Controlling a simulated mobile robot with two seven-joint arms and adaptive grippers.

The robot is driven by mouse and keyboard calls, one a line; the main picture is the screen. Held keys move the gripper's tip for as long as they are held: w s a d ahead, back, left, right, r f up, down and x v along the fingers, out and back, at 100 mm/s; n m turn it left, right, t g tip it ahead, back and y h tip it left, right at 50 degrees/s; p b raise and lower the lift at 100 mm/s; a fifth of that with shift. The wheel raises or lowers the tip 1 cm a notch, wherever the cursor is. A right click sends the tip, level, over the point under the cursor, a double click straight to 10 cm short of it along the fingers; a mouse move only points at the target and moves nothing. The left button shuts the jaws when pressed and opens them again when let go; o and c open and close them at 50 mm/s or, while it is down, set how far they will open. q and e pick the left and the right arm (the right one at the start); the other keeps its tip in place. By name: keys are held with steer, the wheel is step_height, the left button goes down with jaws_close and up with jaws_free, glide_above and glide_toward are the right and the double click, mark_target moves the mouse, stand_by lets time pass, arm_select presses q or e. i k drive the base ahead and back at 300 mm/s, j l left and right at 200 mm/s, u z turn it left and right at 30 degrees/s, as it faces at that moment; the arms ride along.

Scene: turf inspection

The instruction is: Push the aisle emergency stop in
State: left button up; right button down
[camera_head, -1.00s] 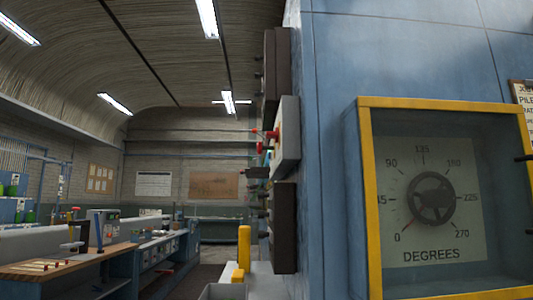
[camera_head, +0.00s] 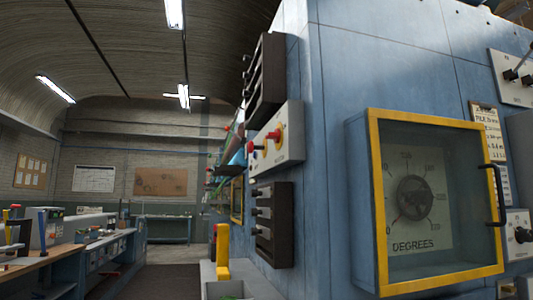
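A light grey control box (camera_head: 289,139) is mounted on the blue wall of panels, left of the yellow-framed cabinet. A red knob with a yellow part by it (camera_head: 277,134) sticks out from its face. A smaller red control and a blue control (camera_head: 250,146) sit further left on it. I cannot read the box's label, so I cannot tell for sure which control is the aisle emergency stop, or whether it is in or out. Neither of my grippers is in view.
A glass-fronted cabinet with a yellow frame (camera_head: 377,205) and a dial marked DEGREES juts out at right, with a dark handle (camera_head: 496,194). Dark racks (camera_head: 273,225) are above and below the control box. A yellow post (camera_head: 222,252) stands lower centre. The aisle floor (camera_head: 165,278) looks clear.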

mark_target(251, 147)
steer(key=i+j+z, duration=0.15)
steer(key=j, duration=0.2)
steer(key=i+j+z, duration=0.15)
steer(key=j, duration=0.2)
steer(key=i+j+z, duration=0.15)
steer(key=j, duration=0.25)
steer(key=j+z, duration=0.15)
steer(key=j, duration=0.25)
steer(key=i+j+z, duration=0.15)
steer(key=j, duration=0.25)
